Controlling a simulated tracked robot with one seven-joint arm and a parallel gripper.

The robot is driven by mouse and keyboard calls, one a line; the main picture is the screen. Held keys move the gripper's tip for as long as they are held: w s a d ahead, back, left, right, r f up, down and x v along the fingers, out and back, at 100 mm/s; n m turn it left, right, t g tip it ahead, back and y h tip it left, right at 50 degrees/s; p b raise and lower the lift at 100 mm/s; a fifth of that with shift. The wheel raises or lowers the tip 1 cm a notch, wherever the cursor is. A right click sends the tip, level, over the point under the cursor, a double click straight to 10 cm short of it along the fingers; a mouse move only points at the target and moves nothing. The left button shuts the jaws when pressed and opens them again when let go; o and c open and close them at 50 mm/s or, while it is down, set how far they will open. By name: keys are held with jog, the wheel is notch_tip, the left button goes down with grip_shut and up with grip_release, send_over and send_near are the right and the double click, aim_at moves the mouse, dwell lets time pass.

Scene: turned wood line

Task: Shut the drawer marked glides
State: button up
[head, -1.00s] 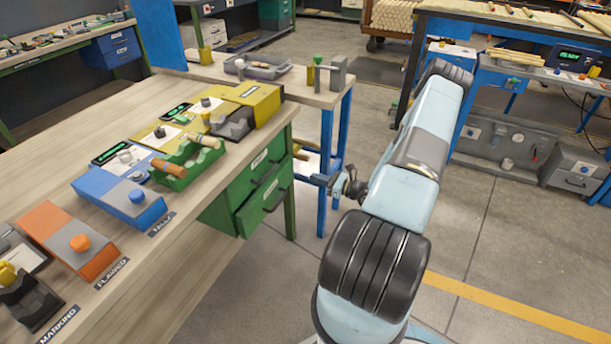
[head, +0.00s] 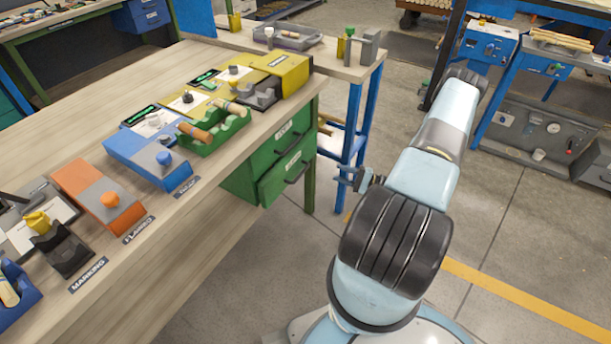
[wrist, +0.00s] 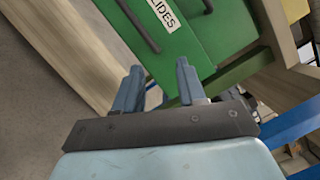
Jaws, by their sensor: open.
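A green drawer unit is fixed under the wooden bench, with two drawers one above the other. The lower drawer (head: 283,181) stands out further than the upper drawer (head: 281,143). Its label is too small to read in the head view. In the wrist view the front of the glides drawer (wrist: 178,45) shows a label reading "LIDES", its first letter cut off, and a dark bar handle. My gripper (head: 350,180) is open and empty, to the right of the drawers in the head view. In the wrist view its two fingers (wrist: 157,80) point towards the drawer front; contact cannot be told.
The bench top (head: 110,75) carries coloured stations and a green holder (head: 213,130) with wooden pieces. A blue-legged stand (head: 352,125) is close behind my gripper. The floor (head: 480,215) to the right is open, with a yellow line.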

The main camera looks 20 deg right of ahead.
jog(key=w+a+n+g+y, duration=0.1)
jog(key=w+a+n, duration=0.1)
jog(key=a, duration=0.4)
jog(key=w+a+n+y, duration=0.1)
jog(key=w+a+n, duration=0.2)
jog(key=a+n, duration=0.2)
jog(key=shift+w+a+f+n+g, duration=0.15)
jog(key=shift+a+f+n+g, duration=0.2)
jog(key=shift+a, duration=0.7)
jog(key=shift+r, duration=0.1)
grip_shut()
